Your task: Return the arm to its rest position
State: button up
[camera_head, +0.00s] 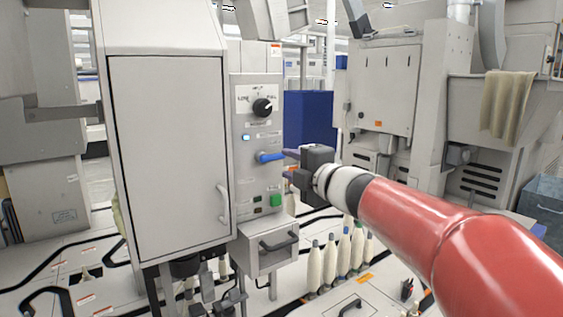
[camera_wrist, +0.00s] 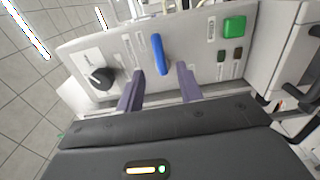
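My gripper (camera_head: 288,154) is in front of the control panel (camera_head: 243,180) in the head view, just right of a blue lever handle (camera_head: 269,157). In the wrist view my gripper (camera_wrist: 158,72) is open, with its two purple-grey fingers apart. The blue handle (camera_wrist: 159,52) shows beyond the fingertips, in line with the gap between them. Nothing is held. Whether a finger touches the handle cannot be told. My red arm reaches in from the right.
A black knob (camera_head: 262,107) and a green button (camera_head: 275,200) are on the panel. A grey cabinet door (camera_head: 168,150) is at left, a drawer (camera_head: 268,247) below. Several cream bobbins (camera_head: 343,252) stand under my arm. A cloth (camera_head: 505,105) hangs at right.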

jog(key=shift+v, duration=0.9)
